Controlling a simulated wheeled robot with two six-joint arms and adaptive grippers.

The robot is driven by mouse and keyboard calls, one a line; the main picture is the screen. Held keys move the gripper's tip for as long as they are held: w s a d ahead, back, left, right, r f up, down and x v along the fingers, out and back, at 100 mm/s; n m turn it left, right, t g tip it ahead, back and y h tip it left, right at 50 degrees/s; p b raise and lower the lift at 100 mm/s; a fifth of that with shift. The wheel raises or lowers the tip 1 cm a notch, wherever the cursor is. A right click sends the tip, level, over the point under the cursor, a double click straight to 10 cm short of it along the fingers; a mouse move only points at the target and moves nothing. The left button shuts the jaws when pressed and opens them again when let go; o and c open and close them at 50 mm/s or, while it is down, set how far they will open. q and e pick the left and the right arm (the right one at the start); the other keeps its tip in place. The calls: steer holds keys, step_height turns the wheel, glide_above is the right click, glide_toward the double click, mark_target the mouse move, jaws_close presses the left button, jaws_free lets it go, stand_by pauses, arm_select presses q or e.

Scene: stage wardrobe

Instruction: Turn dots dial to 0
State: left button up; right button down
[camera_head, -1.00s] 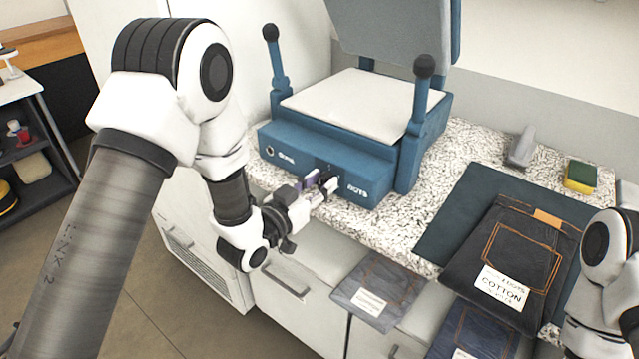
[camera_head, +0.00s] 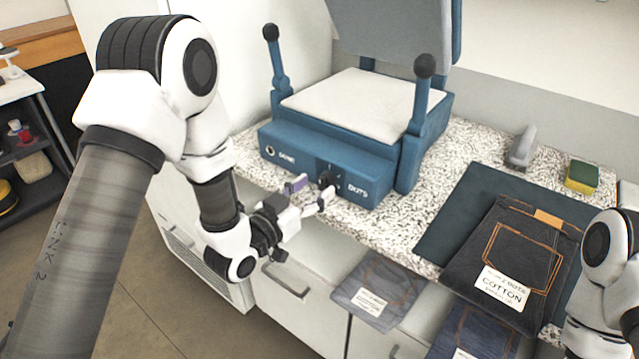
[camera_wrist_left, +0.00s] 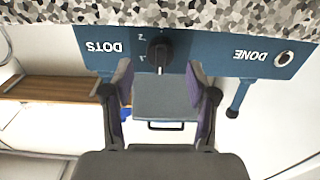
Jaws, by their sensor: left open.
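The blue press (camera_head: 330,172) stands on the speckled counter. The black dots dial (camera_head: 326,179) is on its front, left of the word DOTS. In the left wrist view, which is upside down, the dial (camera_wrist_left: 160,54) shows a pale mark at its lower picture edge. Small figures sit beside it, too small to read surely. My left gripper (camera_head: 311,194) is open and empty in front of the dial, apart from it. In the left wrist view the purple-padded fingers (camera_wrist_left: 160,78) are spread either side below the dial. My right gripper is out of view.
The press lid is raised, with upright handles (camera_head: 420,105) on both sides. A round button (camera_head: 270,150) marked DONE is left of the dial. Folded dark jeans (camera_head: 510,255) lie on a dark mat (camera_head: 450,215) at right. A sponge (camera_head: 582,177) lies behind.

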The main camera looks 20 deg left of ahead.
arm_select(q)
steer(key=v, duration=0.4)
steer(key=shift+s+a, duration=0.15)
steer(key=shift+s, duration=0.2)
steer(key=s+f+n+g+y+p, duration=0.15)
steer(key=s+f+g, duration=0.3)
steer(key=f, duration=0.45)
steer(key=s+f+g+y+p, duration=0.1)
steer(key=s+f+g+p, duration=0.2)
steer(key=s+f, duration=0.45)
steer(key=s+a+f+n+g+y, duration=0.2)
steer(key=s+f+g, duration=0.7)
steer(key=s, duration=0.7)
step_height(320, 180, down, 2)
steer(key=a+y, duration=0.1)
steer(key=a, duration=0.1)
steer(key=shift+s+a+n+y, duration=0.15)
steer(key=shift+a+n+y, duration=0.2)
steer(key=shift+a, duration=0.05)
steer(key=shift+g, duration=0.25)
